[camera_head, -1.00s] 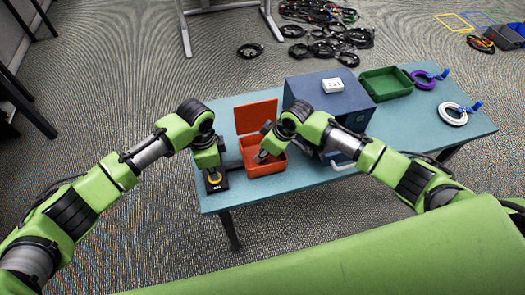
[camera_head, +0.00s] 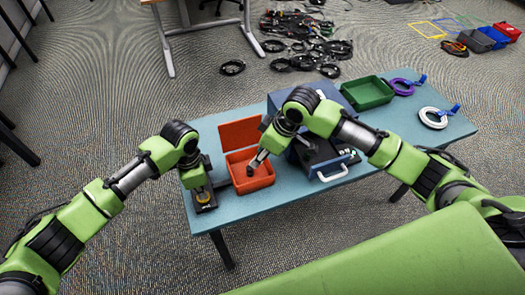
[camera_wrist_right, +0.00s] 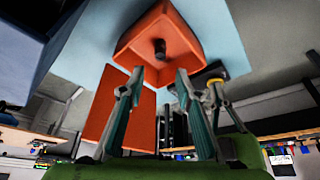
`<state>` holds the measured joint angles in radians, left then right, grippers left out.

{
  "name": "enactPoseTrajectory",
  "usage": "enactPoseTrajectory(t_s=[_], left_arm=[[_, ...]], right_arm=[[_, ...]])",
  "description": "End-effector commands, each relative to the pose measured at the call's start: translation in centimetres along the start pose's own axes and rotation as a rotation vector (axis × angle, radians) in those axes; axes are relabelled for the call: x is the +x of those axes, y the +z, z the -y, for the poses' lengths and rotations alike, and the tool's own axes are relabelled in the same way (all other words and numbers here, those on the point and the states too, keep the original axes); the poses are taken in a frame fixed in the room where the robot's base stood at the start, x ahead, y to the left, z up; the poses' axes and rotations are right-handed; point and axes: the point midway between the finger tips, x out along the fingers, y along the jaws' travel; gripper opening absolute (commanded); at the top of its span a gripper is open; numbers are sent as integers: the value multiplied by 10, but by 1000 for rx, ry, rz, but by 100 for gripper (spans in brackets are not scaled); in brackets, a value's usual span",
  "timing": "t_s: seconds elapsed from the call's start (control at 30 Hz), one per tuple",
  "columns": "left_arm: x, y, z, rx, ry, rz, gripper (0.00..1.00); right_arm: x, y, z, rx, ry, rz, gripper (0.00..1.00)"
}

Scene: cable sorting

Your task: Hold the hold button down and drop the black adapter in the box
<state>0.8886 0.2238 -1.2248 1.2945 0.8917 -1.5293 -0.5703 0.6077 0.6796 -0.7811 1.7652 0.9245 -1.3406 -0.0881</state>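The orange box (camera_head: 264,183) stands open on the table, its lid (camera_head: 240,133) tipped back. A small black object, likely the black adapter (camera_wrist_right: 160,50), lies inside it in the right wrist view. My right gripper (camera_head: 253,166) reaches down into the box opening. In the right wrist view its fingers (camera_wrist_right: 158,82) are spread apart with nothing between them. The hold button (camera_head: 203,197), yellow on a black base, is at the table's left end. My left gripper (camera_head: 201,189) points down on it and seems to touch it; its fingers are too small to read.
A blue cabinet (camera_head: 279,103) with a pulled-out drawer and white handle (camera_head: 334,174) stands right of the box. A green tray (camera_head: 368,93), a purple cable coil (camera_head: 402,87) and a white cable coil (camera_head: 434,118) lie farther right. Black cables (camera_head: 305,48) lie on the floor.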

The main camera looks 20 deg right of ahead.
Motion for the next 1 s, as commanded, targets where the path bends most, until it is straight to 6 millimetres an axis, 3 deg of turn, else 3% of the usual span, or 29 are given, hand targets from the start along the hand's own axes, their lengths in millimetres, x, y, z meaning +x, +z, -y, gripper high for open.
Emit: enactPoseTrajectory(t_s=[0.2, 0.63, 1.0], left_arm=[[1, 0, -1, 0, 2, 1, 0], [1, 0, -1, 0, 2, 1, 0], [1, 0, -1, 0, 2, 1, 0]], right_arm=[[-19, 0, 0, -1, 0, 0, 31], [-25, -2, 0, 0, 0, -1, 31], [-59, -17, -1, -1, 1, -2, 31]])
